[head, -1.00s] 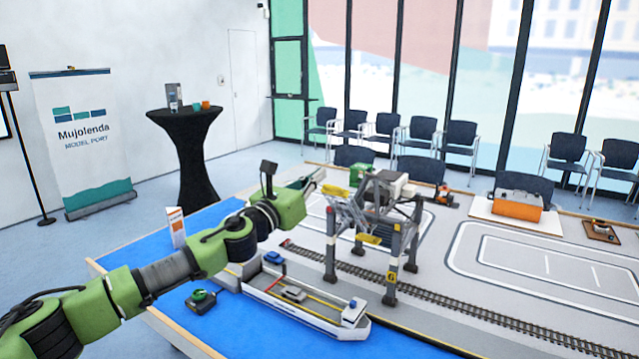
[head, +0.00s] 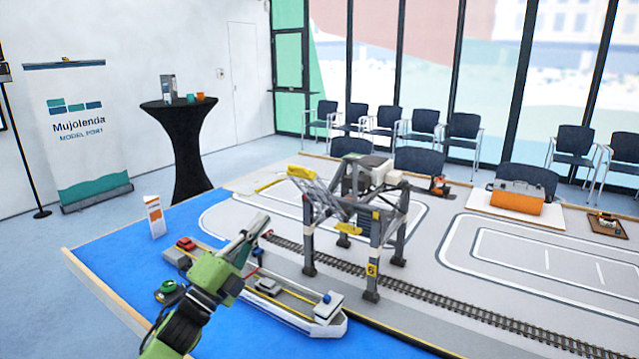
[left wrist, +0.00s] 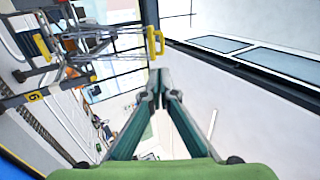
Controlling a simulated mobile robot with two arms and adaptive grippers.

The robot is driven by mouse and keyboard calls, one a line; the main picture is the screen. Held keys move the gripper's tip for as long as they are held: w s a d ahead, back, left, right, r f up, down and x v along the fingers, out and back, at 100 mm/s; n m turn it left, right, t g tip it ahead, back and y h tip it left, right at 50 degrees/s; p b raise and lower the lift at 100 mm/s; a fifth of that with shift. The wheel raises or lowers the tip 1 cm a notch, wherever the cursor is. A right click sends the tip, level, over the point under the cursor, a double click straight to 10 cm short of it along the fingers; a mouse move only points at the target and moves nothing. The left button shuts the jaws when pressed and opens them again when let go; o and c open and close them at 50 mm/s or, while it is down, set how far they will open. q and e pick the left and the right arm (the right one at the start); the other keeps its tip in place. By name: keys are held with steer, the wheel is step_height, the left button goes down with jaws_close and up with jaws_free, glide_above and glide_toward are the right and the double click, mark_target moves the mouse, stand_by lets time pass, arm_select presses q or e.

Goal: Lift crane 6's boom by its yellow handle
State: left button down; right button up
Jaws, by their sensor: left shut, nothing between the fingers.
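Crane 6 (head: 371,270) is a grey gantry with a yellow number 6 on a leg, astride the rail track. Its lattice boom (head: 318,196) reaches toward the water side, with a yellow handle (head: 300,171) at its outer end. The handle also shows in the left wrist view (left wrist: 155,43), above and just left of the fingertips and apart from them. My left gripper (head: 262,222) is over the ship, below and left of the boom. Its fingers (left wrist: 160,75) are shut and empty. My right gripper is out of view.
A ship model (head: 325,320) with small vehicles lies on the blue water surface beneath my left arm. A yellow spreader (head: 348,228) hangs within the crane frame. A small sign (head: 154,216) stands at the left. The pavement right of the track (head: 540,255) is mostly clear.

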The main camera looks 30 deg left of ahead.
arm_select(q)
steer(key=p, duration=0.6)
glide_toward(295, 169)
steer(key=x, duration=0.6)
steer(key=shift+w+d+r, duration=0.1)
steer(key=shift+w, duration=0.45)
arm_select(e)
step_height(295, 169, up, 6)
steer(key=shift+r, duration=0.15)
arm_select(q)
steer(key=shift+r, duration=0.1)
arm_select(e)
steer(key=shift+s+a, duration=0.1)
